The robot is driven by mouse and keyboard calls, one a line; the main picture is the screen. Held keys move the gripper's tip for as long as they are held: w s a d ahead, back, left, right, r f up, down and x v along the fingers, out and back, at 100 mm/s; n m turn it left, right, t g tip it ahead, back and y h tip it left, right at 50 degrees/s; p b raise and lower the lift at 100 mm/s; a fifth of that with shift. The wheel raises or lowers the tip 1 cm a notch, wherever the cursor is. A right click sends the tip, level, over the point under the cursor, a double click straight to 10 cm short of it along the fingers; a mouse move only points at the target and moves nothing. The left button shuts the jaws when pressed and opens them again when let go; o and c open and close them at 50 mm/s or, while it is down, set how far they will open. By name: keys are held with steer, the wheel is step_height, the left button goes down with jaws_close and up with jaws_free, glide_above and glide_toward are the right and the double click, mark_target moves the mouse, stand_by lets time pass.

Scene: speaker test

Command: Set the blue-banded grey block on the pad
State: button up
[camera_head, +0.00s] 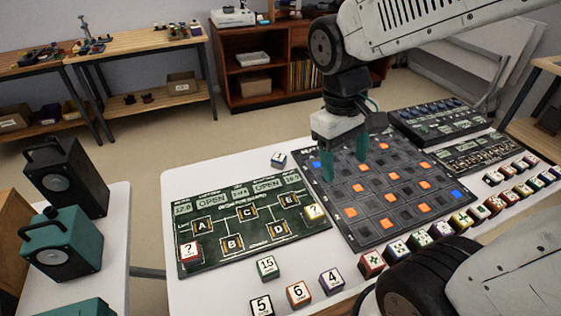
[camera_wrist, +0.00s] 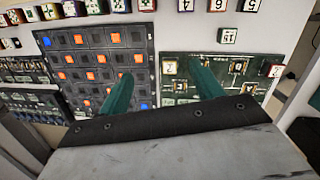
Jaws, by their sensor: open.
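My gripper (camera_head: 345,158) is open and empty above the left part of the dark grid board (camera_head: 352,236). Its two teal fingers are apart, and they also show in the wrist view (camera_wrist: 162,68). A small block with a pale top and bluish sides (camera_head: 278,160) stands on the table behind the gap between the panel and the grid board, left of my gripper. I cannot tell for sure whether it is the blue-banded grey block. The grid board has grey, orange and blue squares; I cannot tell which surface is the pad.
A green panel with lettered spots (camera_head: 215,262) lies left of the grid board, with a red-sided block (camera_head: 190,252) and a yellow-sided block (camera_head: 313,215) on it. Numbered blocks (camera_head: 298,294) and a block row line the near edge. Control panels (camera_head: 440,125) lie right. Speakers (camera_head: 66,180) stand on another table.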

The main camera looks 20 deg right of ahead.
mark_target(279, 157)
steer(key=w+f+n+h, duration=0.1)
steer(key=w+f+n, duration=0.4)
steer(key=w, duration=0.3)
steer(key=w+f+n+t+h, duration=0.1)
steer(key=w+f+n, duration=0.5)
steer(key=w+f, duration=0.2)
steer(key=w+a+f+n+t, duration=0.1)
steer(key=w+f+n, duration=0.4)
steer(key=w, duration=0.3)
steer(key=shift+f+n+h, duration=0.4)
steer(key=shift+f, duration=0.3)
steer(key=shift+w+a+f+n+t, duration=0.2)
steer(key=shift+w+f+n, duration=0.2)
steer(key=shift+w+n, duration=0.25)
steer(key=shift+w+a+f+n+t, duration=0.1)
steer(key=shift+w+f+n+t, duration=0.1)
steer(key=shift+w+f+n, duration=0.3)
steer(key=w+f+n, duration=0.2)
steer(key=w+f+n+t, duration=0.1)
steer(key=w+f, duration=0.1)
steer(key=w+d+f+n+t+y, duration=0.1)
steer(key=w+f+n, duration=0.1)
steer(key=w, duration=0.1)
steer(key=shift+n, duration=0.35)
